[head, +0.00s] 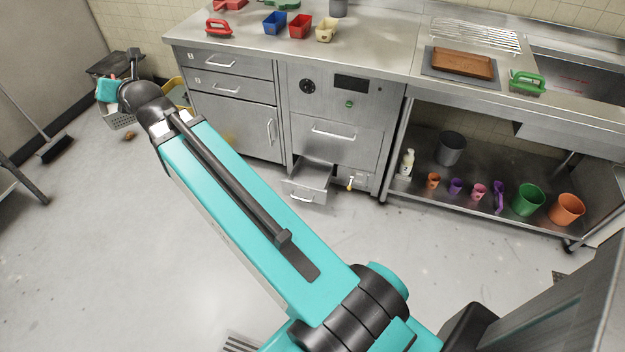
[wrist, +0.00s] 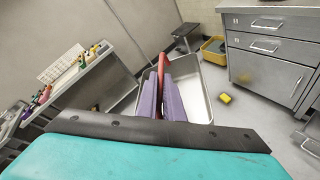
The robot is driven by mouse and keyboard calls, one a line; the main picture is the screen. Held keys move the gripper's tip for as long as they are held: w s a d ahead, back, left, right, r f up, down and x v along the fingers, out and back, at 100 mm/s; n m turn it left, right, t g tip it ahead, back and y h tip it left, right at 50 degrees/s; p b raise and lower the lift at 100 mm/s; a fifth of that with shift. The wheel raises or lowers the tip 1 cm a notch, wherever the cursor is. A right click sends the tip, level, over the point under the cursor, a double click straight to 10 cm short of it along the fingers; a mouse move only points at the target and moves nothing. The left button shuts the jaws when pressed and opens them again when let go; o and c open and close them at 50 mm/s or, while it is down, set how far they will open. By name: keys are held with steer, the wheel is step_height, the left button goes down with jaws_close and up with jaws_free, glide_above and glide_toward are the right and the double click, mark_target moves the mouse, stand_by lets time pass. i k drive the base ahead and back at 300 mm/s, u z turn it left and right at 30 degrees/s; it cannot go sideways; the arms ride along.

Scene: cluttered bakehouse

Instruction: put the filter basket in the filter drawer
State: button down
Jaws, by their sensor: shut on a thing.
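The filter basket (head: 121,121) is a light grey, perforated box in the head view, held off to the left, above the floor. In the wrist view the basket (wrist: 198,102) shows its open top and a red handle between the jaws. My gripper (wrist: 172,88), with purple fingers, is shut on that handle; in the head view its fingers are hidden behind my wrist. The filter drawer (head: 310,179) is pulled open low on the steel cabinet, right of the basket and well apart from it. It looks empty.
A yellow tub (wrist: 212,50) stands by the drawer cabinet, and a small yellow object (wrist: 225,98) lies on the floor. A broom (head: 56,149) is at left. The floor before the cabinets is clear.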

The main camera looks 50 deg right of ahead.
mark_target(311, 181)
steer(key=z, duration=0.05)
steer(key=i, duration=1)
steer(key=u, duration=0.05)
